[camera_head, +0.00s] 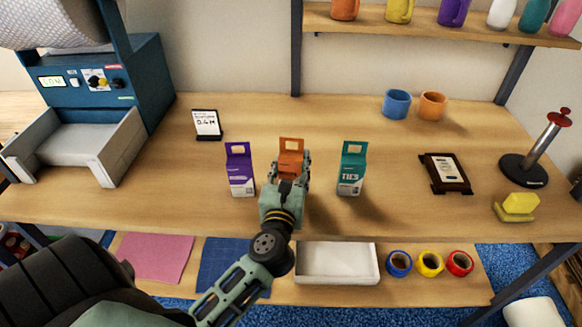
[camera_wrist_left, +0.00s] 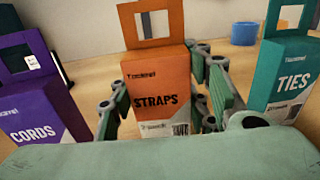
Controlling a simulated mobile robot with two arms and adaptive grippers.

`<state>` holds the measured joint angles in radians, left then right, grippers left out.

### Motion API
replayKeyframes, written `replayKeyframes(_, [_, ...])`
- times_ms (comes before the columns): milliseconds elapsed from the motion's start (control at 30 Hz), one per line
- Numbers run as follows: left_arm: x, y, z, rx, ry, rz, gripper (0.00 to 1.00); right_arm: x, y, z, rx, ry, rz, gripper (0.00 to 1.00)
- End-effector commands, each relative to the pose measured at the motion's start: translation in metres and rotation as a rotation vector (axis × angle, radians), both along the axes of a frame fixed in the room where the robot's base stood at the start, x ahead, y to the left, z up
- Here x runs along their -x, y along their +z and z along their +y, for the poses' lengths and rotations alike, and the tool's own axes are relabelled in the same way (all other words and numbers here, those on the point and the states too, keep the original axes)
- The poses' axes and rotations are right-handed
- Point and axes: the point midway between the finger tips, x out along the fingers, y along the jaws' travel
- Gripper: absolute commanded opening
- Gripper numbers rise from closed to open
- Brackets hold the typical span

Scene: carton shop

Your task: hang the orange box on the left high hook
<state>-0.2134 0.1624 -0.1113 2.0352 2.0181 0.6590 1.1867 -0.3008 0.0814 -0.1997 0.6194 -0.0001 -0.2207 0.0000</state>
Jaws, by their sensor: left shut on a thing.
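The orange box (camera_head: 291,146), marked STRAPS, stands upright on the table between two other boxes. It has a hang tab with a square hole at its top. My left gripper (camera_head: 290,168) is shut on it, one finger on each side. In the left wrist view the orange box (camera_wrist_left: 158,88) fills the middle, between the fingers of the gripper (camera_wrist_left: 163,105). I cannot tell whether its base touches the table. No hook shows in either view. My right gripper is not in view.
A purple CORDS box (camera_head: 240,172) stands close on the left, a teal TIES box (camera_head: 352,170) on the right. A small sign (camera_head: 206,123) and blue machine (camera_head: 110,85) are further left. Two mugs (camera_head: 396,104) stand behind right. A shelf (camera_head: 430,27) overhangs the back.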

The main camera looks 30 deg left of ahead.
Motion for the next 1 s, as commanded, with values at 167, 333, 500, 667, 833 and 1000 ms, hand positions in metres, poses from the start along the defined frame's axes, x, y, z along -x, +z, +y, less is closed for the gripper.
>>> replayKeyframes(167, [0.0000, -0.0016, -0.0001, 0.000, 0.000, -0.002, 0.16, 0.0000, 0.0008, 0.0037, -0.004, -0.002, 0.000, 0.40])
replayKeyframes(333, [0.0002, -0.0039, -0.0002, 0.000, 0.000, -0.002, 0.16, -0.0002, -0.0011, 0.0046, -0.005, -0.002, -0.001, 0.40])
replayKeyframes(500, [0.0003, -0.0062, 0.0000, 0.000, 0.000, -0.001, 0.50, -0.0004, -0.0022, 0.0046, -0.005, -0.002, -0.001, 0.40])
replayKeyframes(667, [0.0004, -0.0060, -0.0002, 0.000, 0.000, -0.001, 0.63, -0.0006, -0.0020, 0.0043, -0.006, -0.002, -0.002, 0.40])
replayKeyframes(833, [0.0003, -0.0058, -0.0003, 0.000, 0.000, -0.001, 0.63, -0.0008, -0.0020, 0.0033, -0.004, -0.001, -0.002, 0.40])
replayKeyframes(1000, [0.0001, -0.0067, -0.0004, -0.002, -0.001, -0.002, 0.63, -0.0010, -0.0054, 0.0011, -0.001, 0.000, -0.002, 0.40])
